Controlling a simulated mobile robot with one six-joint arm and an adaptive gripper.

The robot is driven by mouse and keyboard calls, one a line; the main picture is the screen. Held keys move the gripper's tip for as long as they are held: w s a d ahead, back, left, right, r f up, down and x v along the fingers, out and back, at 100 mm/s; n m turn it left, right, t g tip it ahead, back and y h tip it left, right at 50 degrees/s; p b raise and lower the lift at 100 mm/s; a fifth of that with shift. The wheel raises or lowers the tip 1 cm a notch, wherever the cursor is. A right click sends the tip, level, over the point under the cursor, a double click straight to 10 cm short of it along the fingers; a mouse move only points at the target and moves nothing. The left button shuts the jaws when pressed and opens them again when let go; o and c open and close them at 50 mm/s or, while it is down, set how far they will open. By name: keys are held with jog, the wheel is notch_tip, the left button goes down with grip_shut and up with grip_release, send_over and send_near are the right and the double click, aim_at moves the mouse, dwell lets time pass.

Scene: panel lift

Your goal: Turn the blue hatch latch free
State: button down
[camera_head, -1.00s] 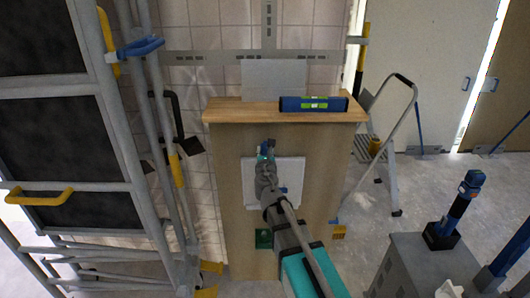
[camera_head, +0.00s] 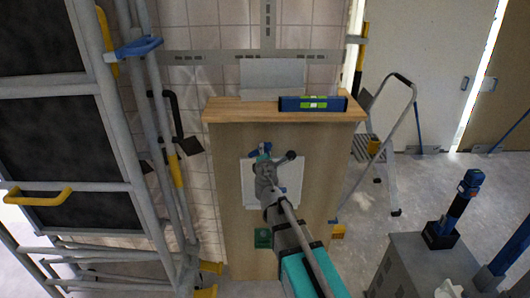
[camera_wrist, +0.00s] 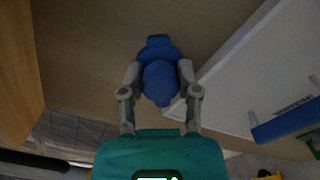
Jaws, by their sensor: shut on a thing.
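The white hatch panel (camera_head: 290,172) is set in the front of the wooden cabinet (camera_head: 232,215). The blue latch (camera_head: 262,149) sits at its top edge, tilted, and is partly hidden by my gripper. In the wrist view the blue latch (camera_wrist: 160,78) is between my two grey fingers, which press on its sides. My gripper (camera_wrist: 160,85) is shut on it. In the head view my gripper (camera_head: 264,162) reaches the latch from the front. The white panel (camera_wrist: 255,75) runs slanted across the right of the wrist view.
A blue level (camera_head: 313,104) lies on the wooden top (camera_head: 240,108). A grey scaffold frame (camera_head: 120,140) stands close on the left. A step ladder (camera_head: 395,150) stands to the right. A green block (camera_head: 263,238) is low on the cabinet front.

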jog(key=m, duration=0.6)
jog(key=shift+f+m, duration=0.1)
jog(key=shift+m, duration=0.2)
jog(key=m, duration=0.5)
jog(key=shift+f+m, duration=0.1)
jog(key=shift+m, duration=0.3)
jog(key=shift+c, duration=1.5)
grip_release()
jog(key=s, duration=0.7)
jog(key=shift+s, duration=0.25)
